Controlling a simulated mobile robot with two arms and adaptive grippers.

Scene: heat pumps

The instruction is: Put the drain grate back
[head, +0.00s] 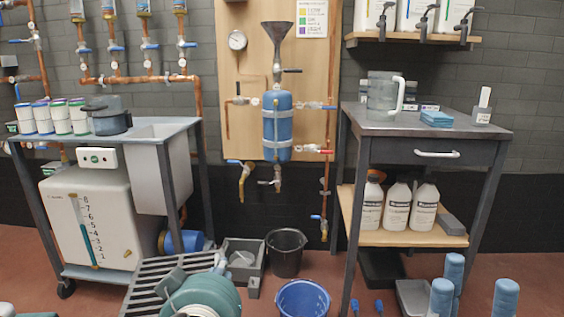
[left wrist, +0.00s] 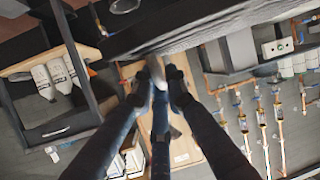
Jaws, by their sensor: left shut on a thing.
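The drain grate (head: 150,286) is a dark slatted panel low on the left in the head view, in front of the cart. In the left wrist view a broad dark slab (left wrist: 225,32), which looks like the grate seen nearly edge-on, crosses the top. My left gripper (left wrist: 160,78) is shut at its edge; the contact is partly hidden. In the head view I cannot make out the left fingers clearly. A teal round part (head: 208,292) covers the grate's right end.
A grey open box (head: 243,262) with a pale part inside, a black bucket (head: 286,255) and a blue bucket (head: 302,299) stand on the floor. The cart (head: 65,272) is left, the workbench (head: 405,128) right. Blue cylinders (head: 506,298) stand at the lower right.

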